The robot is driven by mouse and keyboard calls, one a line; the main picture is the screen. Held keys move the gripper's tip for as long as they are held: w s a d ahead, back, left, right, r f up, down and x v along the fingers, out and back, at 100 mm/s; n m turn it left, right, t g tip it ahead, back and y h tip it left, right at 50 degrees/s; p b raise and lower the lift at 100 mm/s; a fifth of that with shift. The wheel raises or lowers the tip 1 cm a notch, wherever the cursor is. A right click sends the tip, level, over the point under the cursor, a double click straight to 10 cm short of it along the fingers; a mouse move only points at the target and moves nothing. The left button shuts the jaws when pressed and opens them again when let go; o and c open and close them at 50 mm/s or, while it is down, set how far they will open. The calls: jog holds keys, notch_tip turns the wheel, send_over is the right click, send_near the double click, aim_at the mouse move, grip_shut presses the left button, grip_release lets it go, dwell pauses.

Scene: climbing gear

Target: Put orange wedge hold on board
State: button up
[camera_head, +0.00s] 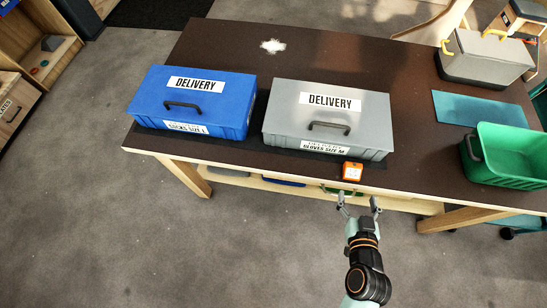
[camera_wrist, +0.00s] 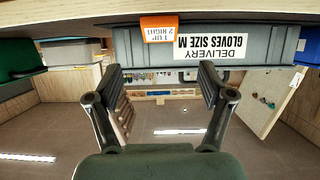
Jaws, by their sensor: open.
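A small orange block (camera_head: 352,171) with a white label stands at the table's front edge, before the grey delivery box. In the wrist view the orange block (camera_wrist: 159,29) reads "1 UP 2 RIGHT", upside down; I cannot tell whether it is the wedge hold. My gripper (camera_head: 358,200) is open and empty, just off the front edge and near the block. In the wrist view my gripper (camera_wrist: 160,72) has its fingers wide apart, with the block beyond them. A pale panel with small coloured pieces (camera_wrist: 264,101) shows at right; it may be the board.
A blue delivery box (camera_head: 192,100) and a grey delivery box (camera_head: 325,115) stand on the dark table (camera_head: 300,56). A green crate (camera_head: 507,155), a teal mat (camera_head: 478,108) and a grey toolbox (camera_head: 487,56) are at right. The floor in front is clear.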

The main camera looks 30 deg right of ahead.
jog(key=w+a+r+n+t+y, duration=0.1)
jog(key=w+a+r+n+y, duration=0.2)
jog(key=w+a+r, duration=0.35)
jog(key=w+a+r+n+t+y, duration=0.2)
jog(key=w+a+r+n+y, duration=0.15)
jog(key=w+a, duration=0.55)
jog(key=w+a+r+n+y, duration=0.1)
jog(key=a+r, duration=0.3)
jog(key=a, duration=0.3)
jog(key=w+a+r+n+y, duration=0.1)
jog(key=a+r, duration=0.3)
jog(key=a, duration=0.4)
jog(key=shift+w+a+r+y, duration=0.25)
jog(key=shift+w+r+y, duration=0.1)
jog(key=shift+w, duration=0.25)
jog(key=shift+o, duration=0.4)
